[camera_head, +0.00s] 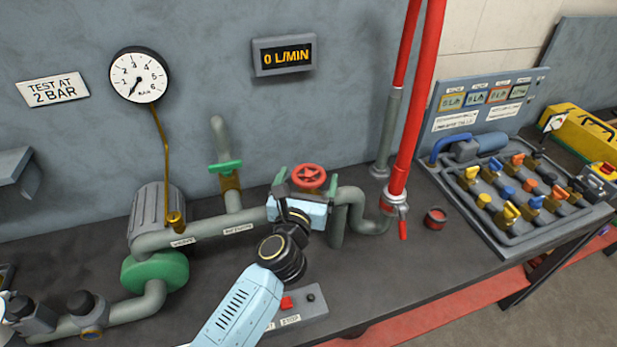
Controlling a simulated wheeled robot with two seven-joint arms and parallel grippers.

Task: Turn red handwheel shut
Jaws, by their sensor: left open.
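The red handwheel (309,169) sits on the grey pipe run near the middle of the head view. I cannot tell whether the fingers touch the rim. The gripper's pale blue body hides the valve below the wheel. The round gauge (139,76) on the wall has its needle near the low end of the scale. The flow display (285,56) reads 0 L/MIN. My right gripper is not in view.
A green-handled valve (226,167) stands left of the handwheel. A red vertical pipe (413,120) rises to the right, with a small red can (435,218) beside it. A manifold with coloured valves (520,190) fills the right end. A button box (299,306) lies near the bench's front edge.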

